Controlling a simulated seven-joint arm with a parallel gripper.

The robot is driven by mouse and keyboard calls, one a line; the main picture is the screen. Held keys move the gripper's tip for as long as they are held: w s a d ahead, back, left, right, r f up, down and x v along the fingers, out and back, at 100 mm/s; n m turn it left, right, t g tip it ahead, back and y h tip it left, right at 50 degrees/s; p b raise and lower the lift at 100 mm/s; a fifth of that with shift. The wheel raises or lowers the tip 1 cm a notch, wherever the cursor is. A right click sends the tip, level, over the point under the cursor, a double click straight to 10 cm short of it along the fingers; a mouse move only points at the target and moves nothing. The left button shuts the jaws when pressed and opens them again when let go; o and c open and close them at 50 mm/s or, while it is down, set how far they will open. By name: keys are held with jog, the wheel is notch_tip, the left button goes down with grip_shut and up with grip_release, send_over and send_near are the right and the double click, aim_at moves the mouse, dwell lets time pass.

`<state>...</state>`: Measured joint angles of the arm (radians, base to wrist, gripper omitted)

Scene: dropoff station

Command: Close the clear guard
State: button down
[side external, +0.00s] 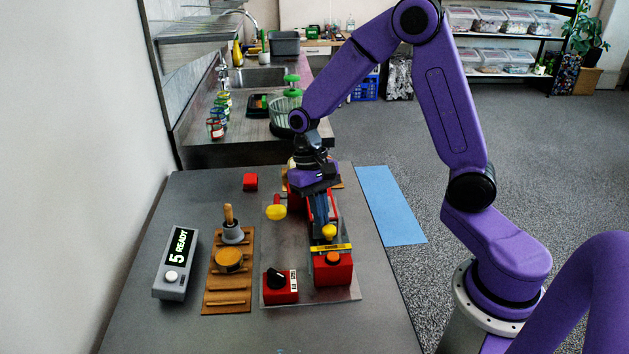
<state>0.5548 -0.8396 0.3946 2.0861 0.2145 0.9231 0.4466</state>
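A red machine (333,272) stands on a grey plate at the right of the table, with an orange button on its front block. A yellow label strip (331,249) crosses it, and a yellow knob (329,231) stands just behind the strip. The clear guard itself is hard to make out; I cannot tell how far open it is. My gripper (320,212) points down over the middle of the machine, just behind the yellow knob. Its fingertips blend into the dark blue parts there, so I cannot tell whether they touch anything.
A yellow paddle-like knob (276,212) sticks out left of the machine.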

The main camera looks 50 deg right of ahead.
jog(key=shift+s+f, duration=0.15)
jog(key=shift+w+d, duration=0.15)
jog(key=shift+w, duration=0.35)
jog(key=w, duration=0.1)
jog(key=w+r, duration=0.1)
jog(key=w+d+r, duration=0.1)
jog(key=shift+w, duration=0.35)
jog(key=a+v, duration=0.1)
jog(key=v, duration=0.8)
jog(key=s+a+f+n+t, duration=0.1)
jog(key=s+n, duration=0.7)
jog(key=s, duration=0.5)
jog(key=s+a+f+n+t, duration=0.1)
jog(key=s+n+t, duration=0.1)
jog(key=s+n, duration=0.6)
jog(key=s, duration=0.6)
jog(key=shift+a+f+h, duration=0.25)
jog(key=shift+f+h, duration=0.05)
